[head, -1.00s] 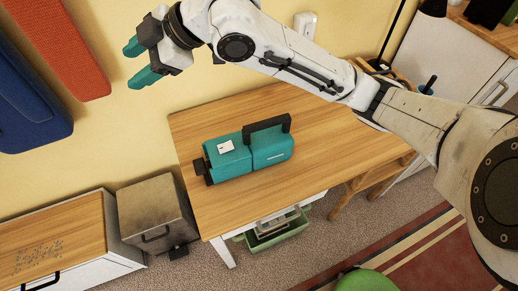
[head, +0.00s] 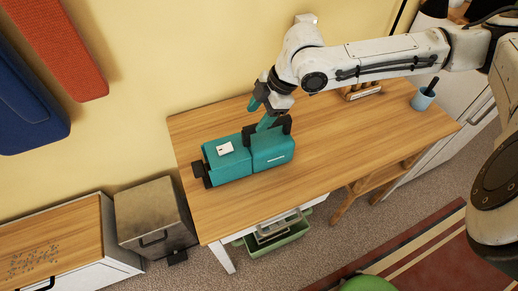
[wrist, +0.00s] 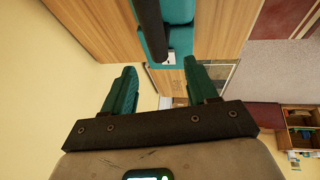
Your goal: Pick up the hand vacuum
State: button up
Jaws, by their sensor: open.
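The hand vacuum (head: 230,163) is a teal, boxy body with a black handle on top, a black nozzle at its left end and a small white label. It lies on the wooden table. My gripper (head: 260,114) is open at the vacuum's back right, close to the handle; its teal fingers point down and left. One finger overlaps the handle in the head view, so I cannot tell if they touch. In the wrist view the vacuum (wrist: 180,12) shows at the top, its dark handle extending toward the space between the fingers (wrist: 160,72). Nothing is held.
The table (head: 330,150) is clear right of the vacuum. A blue cup (head: 423,99) with a dark item stands at its right end. A green bin (head: 280,238) sits below the front edge. A metal box (head: 150,212) and cabinet (head: 60,225) stand left. The yellow wall is behind.

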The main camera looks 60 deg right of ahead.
aim_at(249, 127)
jog(key=shift+p+x, duration=0.35)
jog(key=shift+x, duration=2.6)
jog(key=shift+d, duration=0.1)
jog(key=shift+c, duration=0.2)
jog(key=c, duration=1)
grip_shut()
jog(key=shift+w, duration=0.1)
